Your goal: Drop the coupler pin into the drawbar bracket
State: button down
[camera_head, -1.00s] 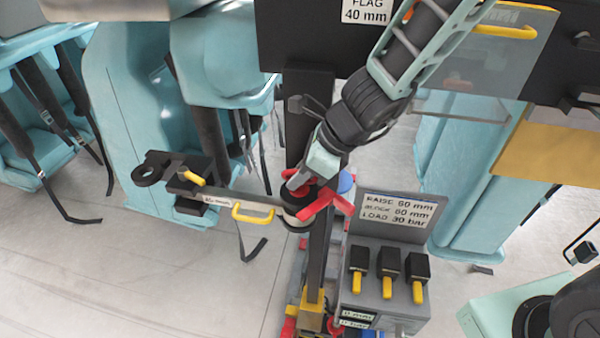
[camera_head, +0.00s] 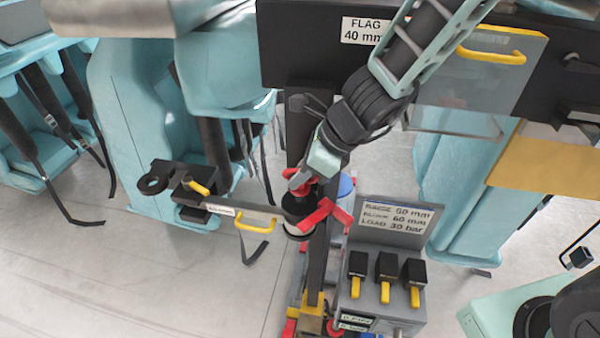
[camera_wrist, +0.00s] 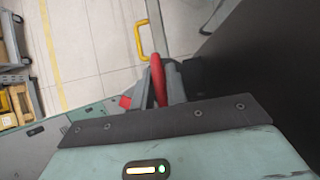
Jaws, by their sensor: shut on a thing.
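My gripper (camera_head: 302,186) is shut on a red part at the right end of the pale labelled drawbar (camera_head: 225,210). In the wrist view, the red part (camera_wrist: 157,78) stands between the grey fingers of my gripper (camera_wrist: 160,85). I cannot tell for sure whether it is the coupler pin. A black cylinder with a pale ring (camera_head: 298,228) sits just below the fingers. A red forked handle (camera_head: 327,213) is beside it. The drawbar's left end carries a black block (camera_head: 190,205) with a black eye (camera_head: 153,180). I cannot clearly make out the bracket's hole.
A grey stand with a sign (camera_head: 397,220) and several yellow-handled black blocks (camera_head: 387,265) stands right of my gripper. Teal seats (camera_head: 140,130) fill the left and back. A black beam (camera_head: 310,45) crosses behind my arm. The floor at lower left (camera_head: 130,275) is clear.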

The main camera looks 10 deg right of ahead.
aim_at(300, 187)
jog(key=shift+r+p, duration=4.15)
jog(key=shift+r, duration=0.45)
jog(key=shift+f, duration=0.2)
jog(key=shift+f+b, duration=5.95)
jog(key=shift+b, duration=0.25)
jog(key=c, duration=1.3)
grip_release()
